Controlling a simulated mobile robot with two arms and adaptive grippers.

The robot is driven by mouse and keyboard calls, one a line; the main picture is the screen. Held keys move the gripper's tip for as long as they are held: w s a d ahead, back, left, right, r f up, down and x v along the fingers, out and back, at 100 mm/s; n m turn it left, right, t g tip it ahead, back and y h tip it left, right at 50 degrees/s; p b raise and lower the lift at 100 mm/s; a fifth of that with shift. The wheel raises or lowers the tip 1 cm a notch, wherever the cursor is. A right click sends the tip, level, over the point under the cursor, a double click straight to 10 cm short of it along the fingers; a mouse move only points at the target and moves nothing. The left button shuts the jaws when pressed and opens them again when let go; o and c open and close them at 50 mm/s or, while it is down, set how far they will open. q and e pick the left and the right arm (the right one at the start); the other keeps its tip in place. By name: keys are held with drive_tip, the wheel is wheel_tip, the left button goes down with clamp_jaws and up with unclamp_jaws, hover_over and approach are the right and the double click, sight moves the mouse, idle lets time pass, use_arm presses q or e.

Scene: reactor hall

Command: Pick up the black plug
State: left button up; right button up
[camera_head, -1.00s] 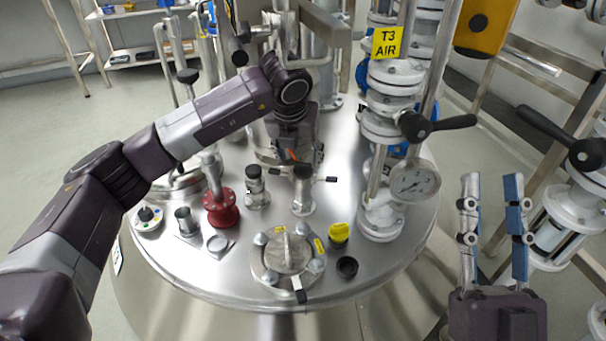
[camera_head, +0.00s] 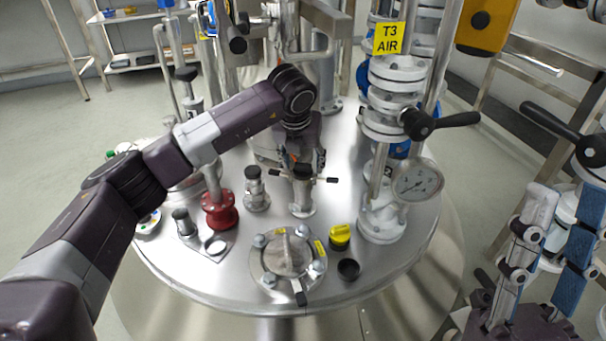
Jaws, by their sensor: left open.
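A short black round plug (camera_head: 348,269) sits on the steel vessel lid, just right of the clamped round hatch and below a yellow plug (camera_head: 340,236). A black-topped fitting (camera_head: 303,172) with a black-tipped crossbar stands further back. My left gripper (camera_head: 303,160) is open and points down right at this fitting, well behind the short black plug. Its fingers are partly hidden by its own wrist, and I cannot tell whether they touch the fitting. My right gripper (camera_head: 548,262) is open and empty at the lower right, off the vessel, with blue finger pads.
The steel vessel lid (camera_head: 200,275) carries a round hatch (camera_head: 285,253), a red flanged pipe (camera_head: 220,212) and another black-topped fitting (camera_head: 254,185). A pressure gauge (camera_head: 418,182) and white valve column (camera_head: 382,215) stand on the right. A black lever (camera_head: 450,123) sticks out there.

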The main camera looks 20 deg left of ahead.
use_arm(q)
drive_tip(key=shift+c, duration=0.6)
drive_tip(key=c, duration=1.1)
